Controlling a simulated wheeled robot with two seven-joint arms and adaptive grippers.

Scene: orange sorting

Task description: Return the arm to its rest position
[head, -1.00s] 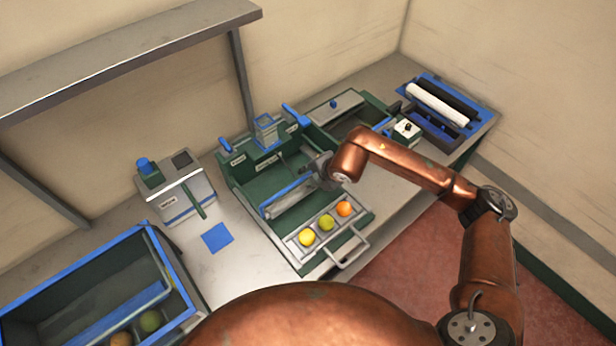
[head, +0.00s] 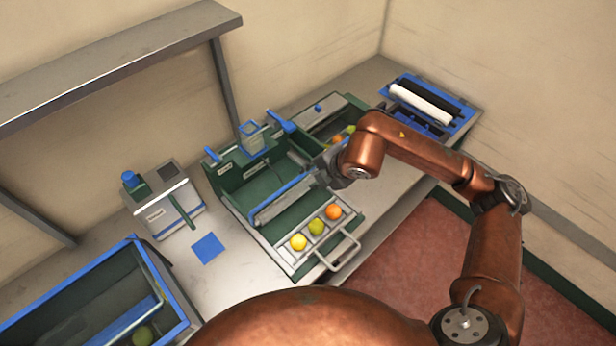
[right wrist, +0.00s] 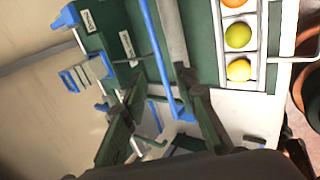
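My right arm reaches in from the right in the head view. Its gripper (head: 322,172) hangs above the right side of the green sorting station (head: 232,180). In the right wrist view the two fingers of the right gripper (right wrist: 158,100) stand apart with nothing between them. A pull-out tray (head: 287,252) at the station's front holds a yellow fruit (head: 299,242), a green fruit (head: 316,227) and an orange fruit (head: 333,212); the gripper is apart from them. My left gripper is out of view.
A blue-rimmed crate (head: 134,240) with a green fruit is at the lower left. A grey device (head: 165,205) and a blue square (head: 207,248) lie between. Another bin with fruit (head: 350,129) is behind my arm. A blue rack (head: 457,100) stands at the far right. A shelf (head: 110,65) overhangs.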

